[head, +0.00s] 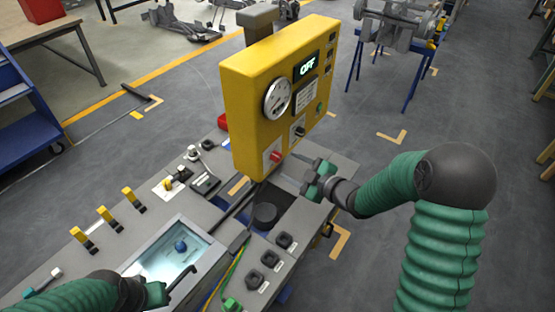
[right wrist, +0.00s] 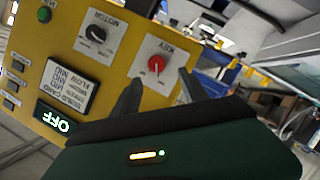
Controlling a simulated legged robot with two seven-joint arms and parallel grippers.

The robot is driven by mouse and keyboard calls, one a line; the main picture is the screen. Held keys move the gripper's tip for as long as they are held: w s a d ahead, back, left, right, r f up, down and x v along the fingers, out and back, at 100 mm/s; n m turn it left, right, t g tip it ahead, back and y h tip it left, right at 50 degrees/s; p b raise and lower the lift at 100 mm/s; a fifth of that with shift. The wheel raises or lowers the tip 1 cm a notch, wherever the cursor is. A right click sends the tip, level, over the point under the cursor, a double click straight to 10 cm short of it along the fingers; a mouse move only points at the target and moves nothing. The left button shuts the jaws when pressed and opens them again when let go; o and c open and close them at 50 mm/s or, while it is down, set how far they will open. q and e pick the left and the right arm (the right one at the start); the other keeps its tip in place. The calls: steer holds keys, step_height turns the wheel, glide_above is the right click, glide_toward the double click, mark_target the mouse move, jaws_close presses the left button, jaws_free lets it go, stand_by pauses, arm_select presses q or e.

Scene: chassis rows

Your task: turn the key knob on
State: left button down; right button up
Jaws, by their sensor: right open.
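The key knob is a red knob (head: 275,156) on a white plate low on the front of the yellow control box (head: 244,107). In the right wrist view the red knob (right wrist: 156,64) shows upside down under the word KEY. My right gripper (head: 297,167) is just in front of and to the right of the knob. In the right wrist view its two dark fingers (right wrist: 159,78) are apart, with the knob seen beyond the gap, not gripped. The box's display (head: 307,64) reads OFF. My left gripper (head: 184,281) is at the lower left, by the lit screen; its jaws are unclear.
A black MOTOR knob (right wrist: 96,33) sits beside the key knob. A round gauge (head: 277,98) is on the box. The grey console (head: 205,205) below carries yellow levers (head: 108,217), black knobs (head: 284,240) and a lit screen (head: 170,254). Open floor lies to the right.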

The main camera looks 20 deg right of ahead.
mark_target(278, 159)
steer(key=w, duration=0.1)
steer(key=w+f, duration=0.1)
steer(key=w, duration=0.1)
steer(key=w+f, duration=0.1)
steer(key=w, duration=0.1)
steer(key=shift+a, duration=0.3)
steer(key=shift+w+a, duration=0.15)
steer(key=shift+w, duration=0.1)
steer(key=shift+w+a, duration=0.25)
steer(key=shift+a, duration=0.45)
steer(key=c, duration=0.3)
steer(key=shift+d+f, duration=0.1)
steer(key=shift+d, duration=0.3)
steer(key=c, duration=0.7)
steer(key=shift+a, duration=0.1)
jaws_close()
